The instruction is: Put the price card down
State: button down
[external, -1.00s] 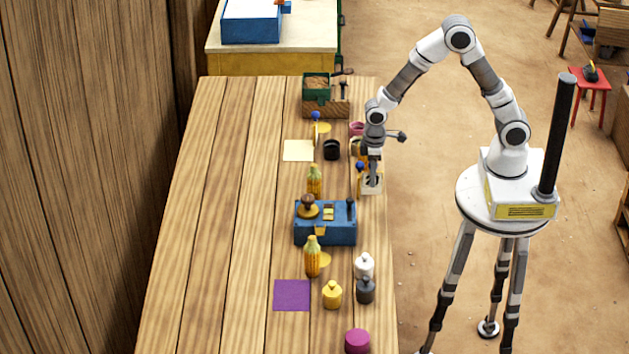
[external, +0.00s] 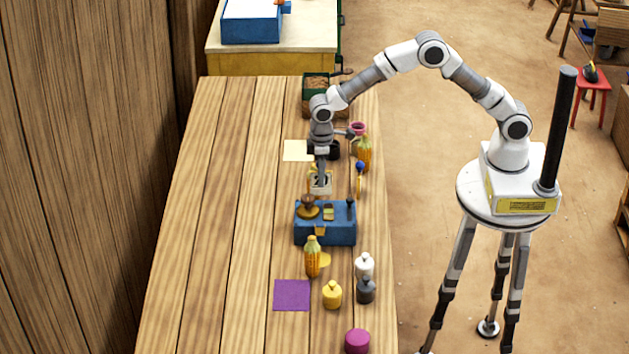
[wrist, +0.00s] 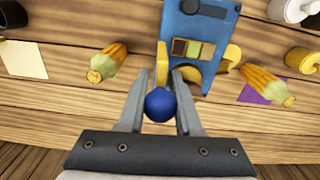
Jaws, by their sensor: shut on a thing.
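My fingers are over the table, close to the far side of the blue box (external: 325,230). Whether the card's foot touches the tabletop is hidden. A blue-knobbed yellow piece (external: 360,178) stands to the right, apart from my gripper.
Corn cobs stand near the box (external: 312,258) and at the right (external: 364,152). A cream square (external: 295,150) and a purple square (external: 291,295) lie on the table. Yellow (external: 332,296), white (external: 364,265) and dark (external: 365,291) weights stand nearer. The table's left side is clear.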

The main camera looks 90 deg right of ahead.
jog(key=shift+m, duration=0.3)
jog(key=w, duration=0.2)
jog(key=w+a+f+b, duration=0.1)
jog(key=w, duration=0.3)
jog(key=shift+w+a+f+b, duration=0.15)
jog(key=shift+w+a+b, duration=0.1)
jog(key=shift+w+b, duration=0.15)
jog(key=w+a+f+b, duration=0.1)
jog(key=w+a+f, duration=0.1)
jog(key=w, duration=0.3)
jog(key=shift+w+a+f+b, duration=0.3)
jog(key=shift+w+a, duration=0.05)
jog(key=shift+a, duration=0.3)
jog(key=shift+f, duration=0.1)
send_over(283, 242)
jog(key=shift+f, duration=1.4)
jog(key=shift+a+f+p, duration=0.1)
jog(key=shift+f+p, duration=0.2)
jog(key=shift+f, duration=1.2)
